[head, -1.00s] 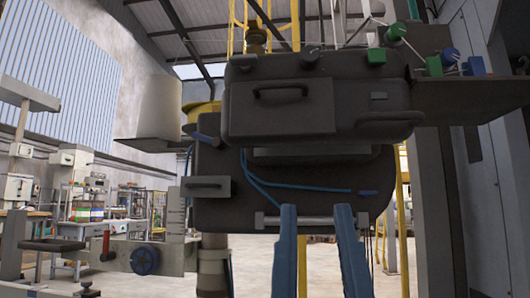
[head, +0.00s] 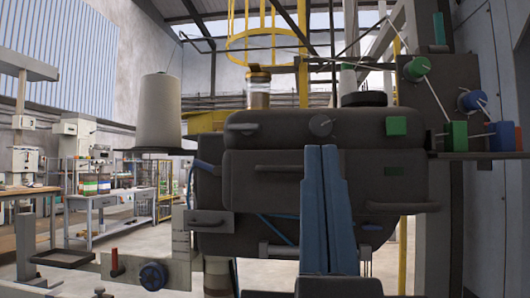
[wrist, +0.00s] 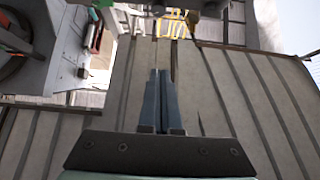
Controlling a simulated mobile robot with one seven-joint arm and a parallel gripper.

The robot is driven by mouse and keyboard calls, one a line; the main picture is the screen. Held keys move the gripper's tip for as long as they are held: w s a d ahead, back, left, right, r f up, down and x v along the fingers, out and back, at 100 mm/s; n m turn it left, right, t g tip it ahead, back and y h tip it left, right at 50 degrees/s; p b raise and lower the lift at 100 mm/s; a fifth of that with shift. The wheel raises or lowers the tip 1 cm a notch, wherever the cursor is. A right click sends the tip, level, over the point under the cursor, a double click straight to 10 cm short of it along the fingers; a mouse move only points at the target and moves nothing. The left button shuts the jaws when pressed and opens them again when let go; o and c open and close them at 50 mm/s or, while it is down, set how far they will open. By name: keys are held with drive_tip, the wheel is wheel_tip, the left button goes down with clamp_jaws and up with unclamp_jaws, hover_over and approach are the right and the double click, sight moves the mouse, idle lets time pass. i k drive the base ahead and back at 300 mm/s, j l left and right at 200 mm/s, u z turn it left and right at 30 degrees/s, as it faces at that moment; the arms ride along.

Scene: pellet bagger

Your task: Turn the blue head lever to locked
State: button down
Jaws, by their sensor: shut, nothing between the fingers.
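The dark grey machine head (head: 262,176) fills the middle of the head view. My gripper (head: 322,150) has blue fingers that are shut together and empty. They point up in front of the head, to the left of the lever, and cover part of the head's front. I cannot tell whether they touch it. My gripper (wrist: 161,72) also shows shut in the wrist view, where I cannot make out the lever.
A white thread cone (head: 160,110) stands at the left. A blue handwheel (head: 152,276) is at the lower left.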

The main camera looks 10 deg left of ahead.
sight(209, 167)
drive_tip(key=i+j, duration=0.3)
drive_tip(key=j, duration=0.2)
drive_tip(key=i+j, duration=0.3)
drive_tip(key=j, duration=0.15)
drive_tip(key=j+u, duration=0.05)
